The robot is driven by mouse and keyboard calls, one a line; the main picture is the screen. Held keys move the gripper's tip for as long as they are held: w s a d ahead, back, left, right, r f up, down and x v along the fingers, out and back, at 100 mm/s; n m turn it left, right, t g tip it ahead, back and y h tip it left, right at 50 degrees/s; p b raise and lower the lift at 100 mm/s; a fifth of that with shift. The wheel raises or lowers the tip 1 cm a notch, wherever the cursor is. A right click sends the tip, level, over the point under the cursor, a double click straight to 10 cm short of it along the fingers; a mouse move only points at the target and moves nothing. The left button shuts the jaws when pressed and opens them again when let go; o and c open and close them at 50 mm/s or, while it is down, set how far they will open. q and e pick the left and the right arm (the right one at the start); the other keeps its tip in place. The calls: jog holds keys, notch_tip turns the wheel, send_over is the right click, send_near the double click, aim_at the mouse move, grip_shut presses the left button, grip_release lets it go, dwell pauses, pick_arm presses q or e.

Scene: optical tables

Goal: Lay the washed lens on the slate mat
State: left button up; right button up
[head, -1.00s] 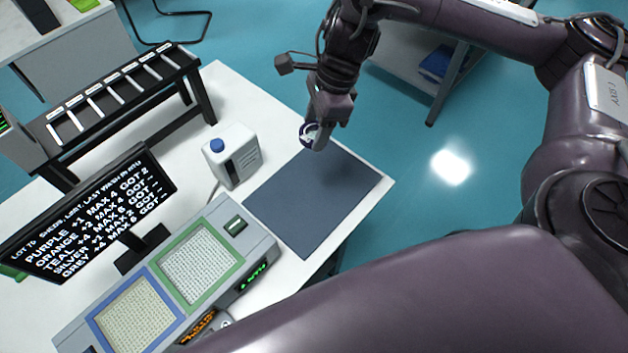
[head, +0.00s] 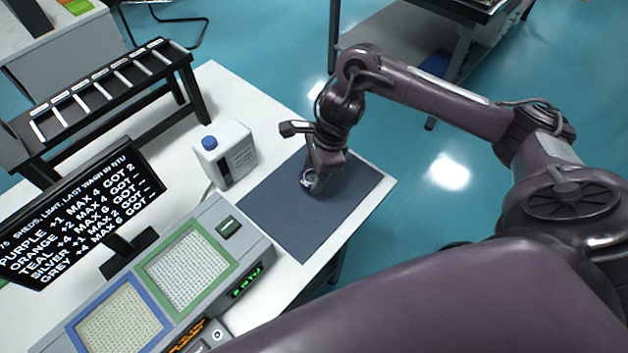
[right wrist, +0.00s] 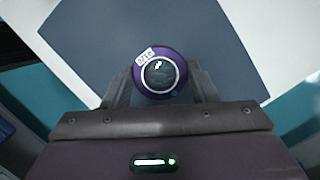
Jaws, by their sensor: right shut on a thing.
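The slate mat (head: 300,225) lies flat on the white table, near its right edge, and it also fills much of the right wrist view (right wrist: 205,35). My right gripper (head: 309,185) is over the mat's upper part, pointing down. In the right wrist view its fingers (right wrist: 160,88) are shut on the lens (right wrist: 160,74), a round dark glass in a purple mount with a pale ring and a small white label. In the head view the gripper partly hides the lens (head: 306,178). I cannot tell whether the lens touches the mat. My left gripper is not in view.
A white jug with a blue cap (head: 227,155) stands just left of the mat. A grey device with green- and blue-framed pads (head: 235,228) lies in front of it. A black monitor (head: 80,210) and a black slotted rack (head: 105,90) stand further left. The mat is otherwise bare.

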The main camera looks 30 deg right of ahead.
jog(key=x, duration=0.2)
jog(key=shift+s+d+f, duration=0.15)
jog(key=shift+f, duration=0.25)
jog(key=shift+d+f, duration=0.1)
jog(key=shift+f, duration=0.25)
jog(key=shift+f+b, duration=0.1)
jog(key=shift+b, duration=0.3)
jog(key=o, duration=1.1)
jog(key=shift+c, duration=0.2)
